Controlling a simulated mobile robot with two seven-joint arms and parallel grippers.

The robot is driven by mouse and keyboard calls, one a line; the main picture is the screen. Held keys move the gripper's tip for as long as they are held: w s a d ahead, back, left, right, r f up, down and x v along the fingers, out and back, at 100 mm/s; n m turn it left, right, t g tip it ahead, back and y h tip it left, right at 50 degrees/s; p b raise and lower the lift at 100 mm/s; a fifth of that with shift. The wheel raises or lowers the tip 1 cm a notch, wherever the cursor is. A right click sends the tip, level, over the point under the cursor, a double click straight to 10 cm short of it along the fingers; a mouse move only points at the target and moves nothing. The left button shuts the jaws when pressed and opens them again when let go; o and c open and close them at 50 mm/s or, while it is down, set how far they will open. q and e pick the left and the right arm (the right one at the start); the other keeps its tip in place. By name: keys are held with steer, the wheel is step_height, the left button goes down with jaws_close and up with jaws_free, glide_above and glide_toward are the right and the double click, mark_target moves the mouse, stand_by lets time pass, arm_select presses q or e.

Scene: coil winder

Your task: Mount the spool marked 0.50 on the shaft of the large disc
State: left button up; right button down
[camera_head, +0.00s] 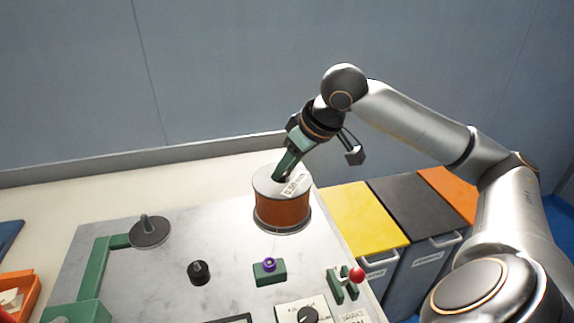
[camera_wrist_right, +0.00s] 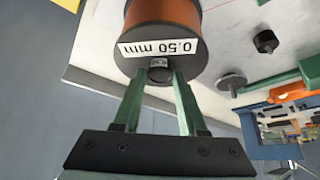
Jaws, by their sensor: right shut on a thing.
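The spool marked 0.50 (camera_head: 282,209) has copper-coloured winding and dark flanges. It is at the back right of the grey machine plate, and its lower end hides what is beneath it. I cannot tell if it rests there or hangs just above. My right gripper (camera_head: 284,176) is shut on the hub at its top; the wrist view shows the fingers (camera_wrist_right: 158,75) at the hub and the label "0.50 mm" on the spool (camera_wrist_right: 165,22). A dark disc with an upright shaft (camera_head: 150,231) stands bare at the left; it also shows in the wrist view (camera_wrist_right: 231,82). My left gripper is out of view.
A black knob (camera_head: 199,272), a purple ring on a green block (camera_head: 269,270) and a red-ball lever (camera_head: 357,275) stand in front of the spool. A green arm (camera_head: 92,270) is at left. Bins with yellow (camera_head: 364,219), black and orange lids stand at right.

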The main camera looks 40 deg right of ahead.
steer(key=shift+w+r, duration=0.1)
steer(key=shift+r, duration=0.05)
steer(key=shift+c, duration=2.2)
jaws_free()
steer(key=shift+o, duration=0.3)
steer(key=shift+f, duration=0.35)
steer(key=shift+s+r, duration=0.3)
steer(key=shift+r, duration=0.3)
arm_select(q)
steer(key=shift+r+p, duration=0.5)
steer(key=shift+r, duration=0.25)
arm_select(e)
steer(key=v, duration=1.1)
steer(key=shift+s+r, duration=0.15)
steer(key=shift+r, duration=0.15)
